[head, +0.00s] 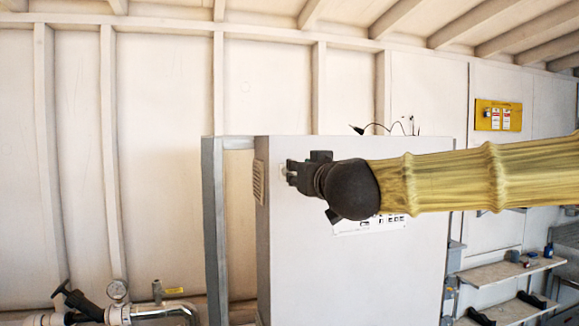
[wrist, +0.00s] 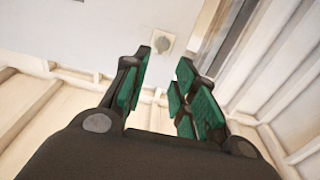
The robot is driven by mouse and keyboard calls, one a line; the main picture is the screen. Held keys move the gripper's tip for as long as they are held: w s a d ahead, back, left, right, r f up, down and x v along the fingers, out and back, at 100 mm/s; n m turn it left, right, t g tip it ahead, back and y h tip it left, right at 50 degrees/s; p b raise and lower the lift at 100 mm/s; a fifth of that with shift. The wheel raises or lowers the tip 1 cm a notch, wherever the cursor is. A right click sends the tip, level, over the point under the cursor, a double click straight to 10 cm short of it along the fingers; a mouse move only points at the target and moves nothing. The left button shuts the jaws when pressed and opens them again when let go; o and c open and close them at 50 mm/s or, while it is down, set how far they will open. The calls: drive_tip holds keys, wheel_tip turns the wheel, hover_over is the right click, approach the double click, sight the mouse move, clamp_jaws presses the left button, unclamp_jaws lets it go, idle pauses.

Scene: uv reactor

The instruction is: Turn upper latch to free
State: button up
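A small round pale latch (wrist: 161,43) sits on the light grey cabinet front near its edge in the wrist view. I see one latch there, just beyond and between my fingertips. My gripper (wrist: 165,66) is open, with green pads on both fingers and nothing between them. The fingers appear apart from the latch. In the head view my gripper (head: 291,172) is in front of the upper left part of the cabinet (head: 330,270) and hides the latch or most of it. The latch's exact turn angle is too small to read.
A grey upright panel (head: 215,230) stands left of the cabinet. Shelves (head: 505,272) with small items are at the right. A yellow board (head: 498,115) hangs on the back wall. A dark cable lies on the cabinet top.

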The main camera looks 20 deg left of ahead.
drive_tip(key=p+x, duration=0.3)
drive_tip(key=x, duration=0.5)
drive_tip(key=shift+w+a, duration=0.3)
clamp_jaws()
